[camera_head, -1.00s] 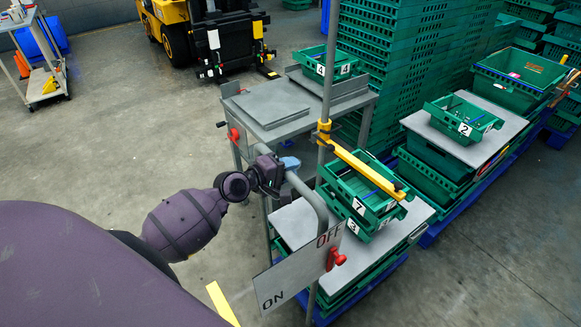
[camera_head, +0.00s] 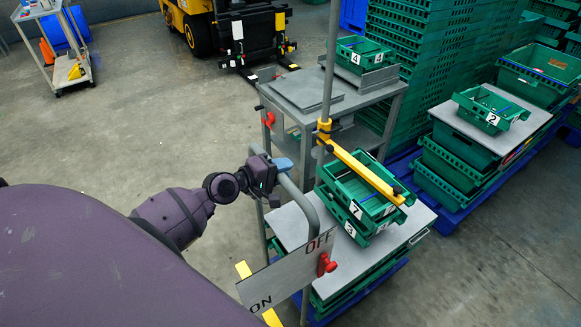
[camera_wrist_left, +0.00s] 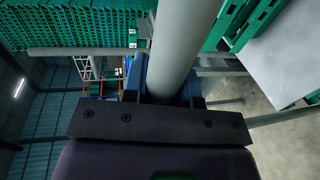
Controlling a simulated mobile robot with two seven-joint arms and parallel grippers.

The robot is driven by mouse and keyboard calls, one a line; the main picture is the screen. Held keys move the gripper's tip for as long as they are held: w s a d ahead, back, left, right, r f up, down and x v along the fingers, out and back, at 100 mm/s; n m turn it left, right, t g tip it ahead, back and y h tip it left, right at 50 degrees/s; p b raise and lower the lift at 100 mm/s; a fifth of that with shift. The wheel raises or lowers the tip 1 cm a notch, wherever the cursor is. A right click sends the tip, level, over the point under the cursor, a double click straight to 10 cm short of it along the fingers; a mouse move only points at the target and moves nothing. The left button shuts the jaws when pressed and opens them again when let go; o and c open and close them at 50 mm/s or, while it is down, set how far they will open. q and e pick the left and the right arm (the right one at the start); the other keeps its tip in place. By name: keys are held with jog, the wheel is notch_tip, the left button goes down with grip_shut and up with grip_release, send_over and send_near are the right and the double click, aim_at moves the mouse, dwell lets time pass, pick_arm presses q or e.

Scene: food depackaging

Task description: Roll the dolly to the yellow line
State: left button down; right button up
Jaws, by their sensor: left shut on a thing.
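My left gripper (camera_head: 283,166) is shut on a grey tubular handle (camera_head: 300,200). In the left wrist view, its blue fingers (camera_wrist_left: 165,85) sit on both sides of the thick grey tube (camera_wrist_left: 182,45). The handle stands at the near end of what looks like the dolly, with a blue base (camera_head: 385,283), green crates and a grey top (camera_head: 405,225). A yellow line (camera_head: 243,269) shows on the floor, partly hidden behind the ON/OFF panel. My right gripper is out of view.
The ON/OFF panel (camera_head: 283,277) with a red knob is close in front. A pole (camera_head: 331,70) carries a yellow arm (camera_head: 365,172) over the crates. A grey table (camera_head: 345,113) stands just behind. Loaded blue pallets (camera_head: 450,210) stand to the right. Floor at left is open.

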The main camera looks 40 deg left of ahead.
pick_arm(q)
jog(key=f+b+v, duration=0.1)
jog(key=v, duration=0.5)
jog(key=shift+s, duration=0.2)
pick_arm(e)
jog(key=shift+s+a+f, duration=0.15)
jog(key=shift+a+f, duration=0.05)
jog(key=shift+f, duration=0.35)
pick_arm(q)
jog(key=shift+a+f, duration=0.1)
jog(key=shift+f, duration=0.05)
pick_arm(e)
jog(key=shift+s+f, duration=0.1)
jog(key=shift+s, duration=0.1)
pick_arm(q)
jog(key=c, duration=0.9)
grip_release()
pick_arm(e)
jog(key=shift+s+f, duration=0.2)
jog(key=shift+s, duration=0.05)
pick_arm(q)
jog(key=shift+s, duration=0.1)
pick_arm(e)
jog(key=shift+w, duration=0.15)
